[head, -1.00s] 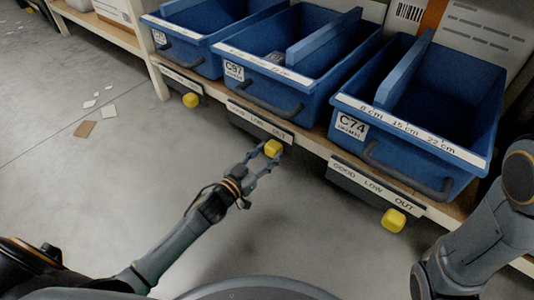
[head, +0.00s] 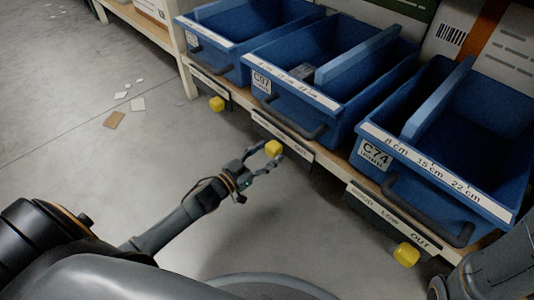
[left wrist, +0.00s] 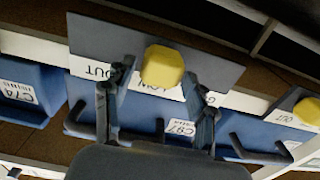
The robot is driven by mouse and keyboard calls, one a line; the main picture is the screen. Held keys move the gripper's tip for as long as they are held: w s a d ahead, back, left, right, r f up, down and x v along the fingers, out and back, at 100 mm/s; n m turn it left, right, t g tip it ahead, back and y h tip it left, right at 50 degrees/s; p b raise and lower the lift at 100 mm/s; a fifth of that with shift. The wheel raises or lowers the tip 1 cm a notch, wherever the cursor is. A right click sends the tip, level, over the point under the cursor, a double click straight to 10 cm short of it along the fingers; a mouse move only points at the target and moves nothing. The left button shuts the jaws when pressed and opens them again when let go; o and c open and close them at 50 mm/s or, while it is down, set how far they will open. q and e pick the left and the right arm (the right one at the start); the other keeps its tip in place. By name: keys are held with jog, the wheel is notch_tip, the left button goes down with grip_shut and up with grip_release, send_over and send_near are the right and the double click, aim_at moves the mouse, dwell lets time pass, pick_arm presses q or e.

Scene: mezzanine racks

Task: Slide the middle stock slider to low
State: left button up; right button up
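The middle stock slider's yellow knob (head: 273,148) sits on the dark label rail (head: 300,153) under the middle blue bin, C97 (head: 296,101). My left gripper (head: 263,157) is at the knob from the front and below. Its fingers (left wrist: 162,92) stand apart on either side of the knob, with a visible gap in the wrist view. My right gripper is out of view; only my right arm shows at the lower right.
Bin C74 (head: 455,135) is on the right, its yellow knob (head: 406,254) near OUT. Another yellow knob (head: 217,103) is under the left bin (head: 245,40). Scraps, including a brown piece (head: 114,119), lie on the otherwise open floor.

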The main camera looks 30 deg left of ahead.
pick_arm(q)
jog(key=v, duration=1.2)
dwell(0.5)
